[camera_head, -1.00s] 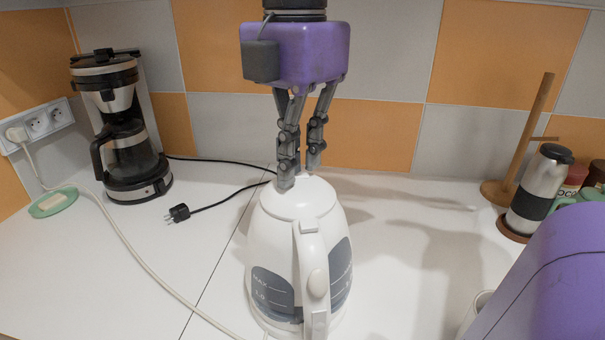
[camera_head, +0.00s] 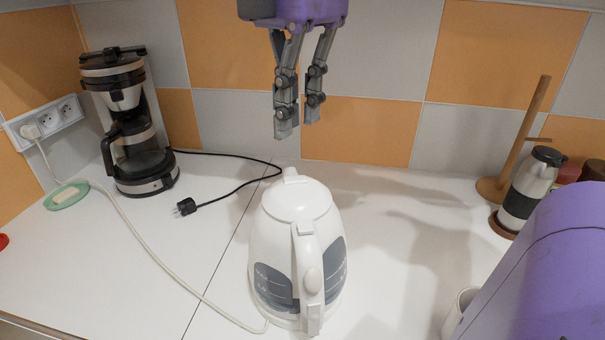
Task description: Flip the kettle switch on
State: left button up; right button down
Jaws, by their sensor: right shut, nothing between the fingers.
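The white kettle (camera_head: 275,237) stands upright on the counter, its handle facing me and its spout toward the wall. A small raised oval piece (camera_head: 313,280), which may be the switch, sits on the handle; its on or off position cannot be told. My right gripper (camera_head: 298,128) hangs fingers down above and behind the kettle, near the tiled wall. It is shut and empty, apart from the kettle. The spout and lid show clear below it. My left gripper is not in view.
A coffee maker (camera_head: 128,125) stands at the left, with a loose black plug (camera_head: 187,207) nearby. A white cord (camera_head: 150,257) runs from the wall socket (camera_head: 45,122) to the kettle. A green soap dish (camera_head: 66,196), a steel flask (camera_head: 528,185) and a wooden stand (camera_head: 520,140) stand farther aside.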

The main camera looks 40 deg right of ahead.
aim_at(313, 279)
jog(key=k+j, duration=0.75)
jog(key=k, duration=0.1)
